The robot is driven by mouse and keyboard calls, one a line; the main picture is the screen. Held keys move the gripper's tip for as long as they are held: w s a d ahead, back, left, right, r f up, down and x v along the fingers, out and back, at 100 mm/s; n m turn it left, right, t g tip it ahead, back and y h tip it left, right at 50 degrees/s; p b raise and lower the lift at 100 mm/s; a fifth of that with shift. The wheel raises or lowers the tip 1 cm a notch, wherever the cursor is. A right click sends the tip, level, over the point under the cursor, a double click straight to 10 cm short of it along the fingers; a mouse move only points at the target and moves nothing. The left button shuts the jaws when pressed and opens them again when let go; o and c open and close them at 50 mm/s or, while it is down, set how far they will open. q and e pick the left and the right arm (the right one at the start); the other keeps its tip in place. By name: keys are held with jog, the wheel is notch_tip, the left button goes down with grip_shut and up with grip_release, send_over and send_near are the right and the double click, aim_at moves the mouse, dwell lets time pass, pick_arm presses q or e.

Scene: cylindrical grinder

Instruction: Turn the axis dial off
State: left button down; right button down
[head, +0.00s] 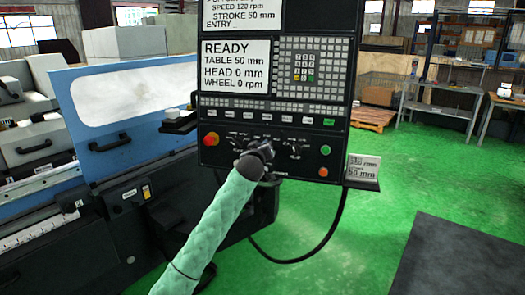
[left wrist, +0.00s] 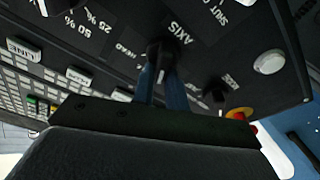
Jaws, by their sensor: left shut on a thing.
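The control panel (head: 277,90) stands upright in front of me, with its dials along the lower strip. In the left wrist view, the axis dial (left wrist: 158,50) is a dark knob under the word AXIS, with HEAD printed beside it. My left gripper (left wrist: 161,70) is shut on this dial, its two blue fingers on either side of it. In the head view my left gripper (head: 262,152) is at the panel's lower strip and hides the dial. The dial's exact pointing is too dark to tell. My right gripper is not in view.
A red stop button (head: 211,139) is left of my gripper and a green button (head: 325,150) is right of it. A small ledge with a card (head: 364,167) juts from the panel's right edge. A black cable (head: 315,255) hangs below. The screen (head: 235,66) reads READY.

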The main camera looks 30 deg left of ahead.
pick_arm(q)
jog(key=shift+a+n, duration=0.1)
jog(key=shift+n, duration=0.8)
jog(key=shift+n+g+y+b, duration=0.3)
jog(key=shift+n+b, duration=0.05)
jog(key=shift+n, duration=0.35)
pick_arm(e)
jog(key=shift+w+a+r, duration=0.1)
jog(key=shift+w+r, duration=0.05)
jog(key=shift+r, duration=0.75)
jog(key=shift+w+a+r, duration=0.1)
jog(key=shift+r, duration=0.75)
pick_arm(q)
jog(key=c, duration=1.4)
grip_release()
jog(key=shift+s+a, duration=0.1)
jog(key=shift+s+f, duration=0.1)
